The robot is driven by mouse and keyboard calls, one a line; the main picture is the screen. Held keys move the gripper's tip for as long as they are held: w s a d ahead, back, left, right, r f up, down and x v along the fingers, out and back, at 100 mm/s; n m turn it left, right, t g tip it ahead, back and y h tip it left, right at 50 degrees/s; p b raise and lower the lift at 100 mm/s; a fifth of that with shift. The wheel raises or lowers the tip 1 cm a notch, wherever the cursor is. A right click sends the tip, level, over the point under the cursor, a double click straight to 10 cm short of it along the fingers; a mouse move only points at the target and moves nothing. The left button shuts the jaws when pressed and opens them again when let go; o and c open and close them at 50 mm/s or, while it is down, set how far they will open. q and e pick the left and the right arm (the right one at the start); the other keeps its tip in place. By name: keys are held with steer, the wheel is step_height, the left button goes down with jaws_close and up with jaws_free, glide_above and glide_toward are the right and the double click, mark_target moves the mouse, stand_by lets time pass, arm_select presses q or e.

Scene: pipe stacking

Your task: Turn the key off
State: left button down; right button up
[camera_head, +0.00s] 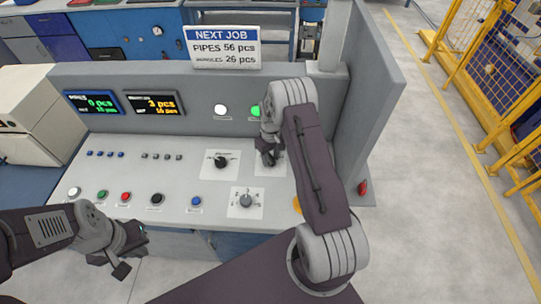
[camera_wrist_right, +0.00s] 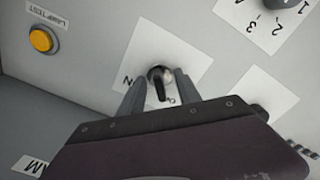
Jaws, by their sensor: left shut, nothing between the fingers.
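The key (camera_wrist_right: 159,84) is a small dark piece in a round metal lock on a white label plate (camera_wrist_right: 160,52), seen in the right wrist view. Lettering on the plate is partly covered. My right gripper (camera_wrist_right: 161,88) is open, one finger on each side of the key, with a gap visible on both sides. In the head view my right gripper (camera_head: 268,157) is over the right part of the console and hides the key. My left gripper (camera_head: 128,254) is shut and empty in front of the console's lower left edge.
The grey console (camera_head: 130,172) carries a black rotary switch (camera_head: 221,161), a grey selector knob (camera_head: 246,201) and several push buttons. A yellow lamp test button (camera_wrist_right: 42,40) lies left of the key in the wrist view. A side wall (camera_head: 372,95) rises at the console's right.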

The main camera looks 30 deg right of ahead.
mark_target(271, 155)
stand_by(0.5)
step_height(271, 155, up, 7)
steer(key=p, duration=0.5)
steer(key=shift+r, duration=0.1)
